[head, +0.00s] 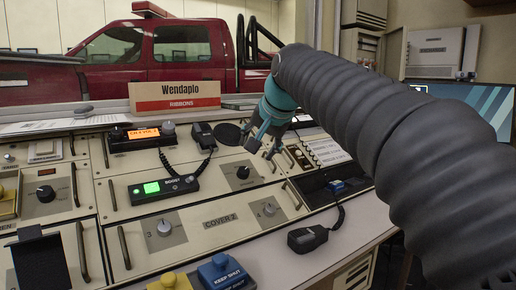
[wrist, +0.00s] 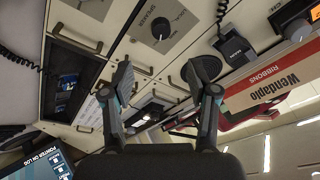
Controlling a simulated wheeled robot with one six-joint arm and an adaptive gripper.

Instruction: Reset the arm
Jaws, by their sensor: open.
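My arm (head: 375,135), dark grey and ribbed, reaches in from the right side of the head view over the console. My gripper (head: 262,148), with a teal and dark body, hangs at its end above the rear middle of the console panels. In the wrist view my gripper (wrist: 164,82) shows two dark fingers spread apart with nothing between them. Console panels with handles and a black knob (wrist: 160,28) lie beyond the fingers. The fingers appear clear of the console, though the exact gap is hard to judge.
A Wendaplo box (head: 178,96) stands at the console's back. A radio with orange display (head: 142,136), a green-lit unit (head: 163,189) and a hand microphone (head: 307,238) sit on the console. A monitor (head: 475,105) is at right. Yellow (head: 170,282) and blue (head: 222,270) blocks are at front.

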